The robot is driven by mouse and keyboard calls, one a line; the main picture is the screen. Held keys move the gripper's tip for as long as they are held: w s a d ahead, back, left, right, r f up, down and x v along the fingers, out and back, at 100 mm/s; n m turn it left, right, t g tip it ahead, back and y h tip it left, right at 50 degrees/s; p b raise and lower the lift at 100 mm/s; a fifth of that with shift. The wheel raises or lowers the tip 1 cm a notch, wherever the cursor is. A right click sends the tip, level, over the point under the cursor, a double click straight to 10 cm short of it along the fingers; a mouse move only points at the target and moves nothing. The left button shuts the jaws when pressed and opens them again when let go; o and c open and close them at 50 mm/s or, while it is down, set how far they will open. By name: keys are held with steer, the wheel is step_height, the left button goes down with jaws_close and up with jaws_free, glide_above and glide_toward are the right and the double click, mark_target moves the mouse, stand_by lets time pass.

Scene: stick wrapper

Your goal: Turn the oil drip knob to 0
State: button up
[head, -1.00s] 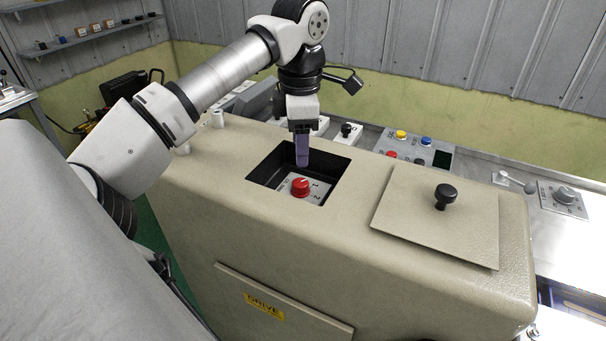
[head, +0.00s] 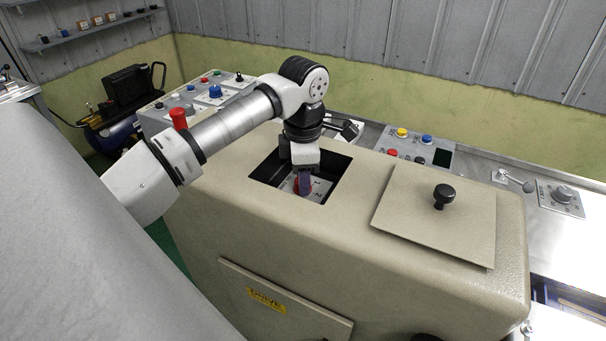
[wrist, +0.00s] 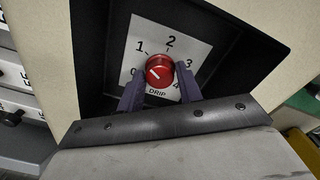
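The oil drip knob is a red round knob (wrist: 159,67) with a white mark, on a white dial plate (wrist: 196,47) numbered 0 to 4 and lettered DRIP. The mark slants toward the upper left; exactly which number it points at is hard to tell. The plate lies at the bottom of a dark square recess. In the head view my gripper (head: 304,184) reaches down into the recess and largely hides the knob.
The recess (head: 335,165) has dark walls close around my gripper. A loose-looking cover plate (head: 405,210) with a black handle (head: 444,196) lies on the beige housing (head: 250,235) to the right. Button panels (head: 420,146) stand behind.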

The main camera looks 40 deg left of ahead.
steer(key=c, duration=0.5)
steer(key=shift+c, duration=0.2)
steer(key=shift+n+b, duration=0.3)
steer(key=shift+b, duration=0.05)
steer(key=shift+f+n+b, duration=0.2)
steer(key=shift+n+b, duration=0.6)
steer(key=shift+b, duration=0.2)
steer(key=n+b, duration=0.4)
steer(key=n, duration=0.2)
steer(key=n+b, duration=0.2)
steer(key=n, duration=0.1)
steer(key=shift+r+n, duration=0.2)
steer(key=shift+n, duration=0.2)
steer(key=o, duration=1)
steer(key=shift+c, duration=0.2)
